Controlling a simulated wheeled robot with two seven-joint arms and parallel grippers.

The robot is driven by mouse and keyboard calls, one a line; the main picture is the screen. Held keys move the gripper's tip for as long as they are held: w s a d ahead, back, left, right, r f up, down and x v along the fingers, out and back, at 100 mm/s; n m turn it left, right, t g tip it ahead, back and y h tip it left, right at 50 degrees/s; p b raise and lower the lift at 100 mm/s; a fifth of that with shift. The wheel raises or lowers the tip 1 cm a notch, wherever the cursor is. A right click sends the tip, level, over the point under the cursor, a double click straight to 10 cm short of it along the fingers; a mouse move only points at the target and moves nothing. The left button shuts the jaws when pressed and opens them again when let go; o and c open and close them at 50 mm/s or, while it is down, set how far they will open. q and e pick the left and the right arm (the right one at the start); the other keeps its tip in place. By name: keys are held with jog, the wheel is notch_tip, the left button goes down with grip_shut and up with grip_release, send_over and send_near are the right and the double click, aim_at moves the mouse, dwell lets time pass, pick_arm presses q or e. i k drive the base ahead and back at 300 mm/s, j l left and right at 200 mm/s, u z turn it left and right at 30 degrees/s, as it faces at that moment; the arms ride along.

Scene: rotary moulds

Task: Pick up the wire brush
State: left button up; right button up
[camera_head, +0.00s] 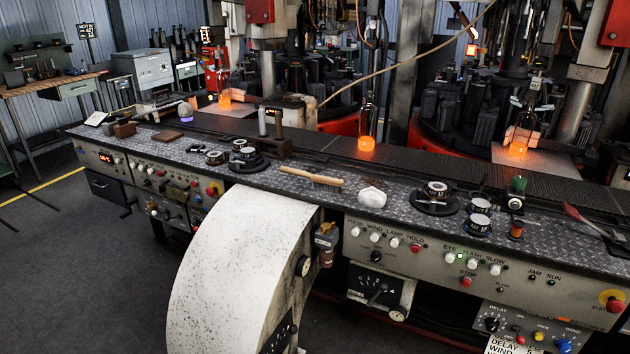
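The wire brush (312,177) lies on the diamond-plate top of the long console (270,185), near its front edge and just left of the picture's middle. It has a pale wooden handle, with the thin end toward the left. Dark bristles show below its right end. Nothing covers it, and nothing touches it from above. Neither of my grippers is in view.
A crumpled white cloth (372,197) lies right of the brush. Black round parts (436,195) stand further right, others (245,158) to the left. A dark conveyor (400,163) carrying a glowing bottle (367,130) runs behind. A curved white housing (235,265) stands in front.

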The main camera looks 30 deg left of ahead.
aim_at(332, 185)
jog(key=i+l+u, duration=0.2)
jog(key=i, duration=0.35)
jog(key=i+l+u, duration=0.1)
jog(key=i+u, duration=0.15)
jog(key=i, duration=0.25)
jog(key=i+l+u, duration=0.2)
jog(key=i+l, duration=0.15)
jog(key=i, duration=0.2)
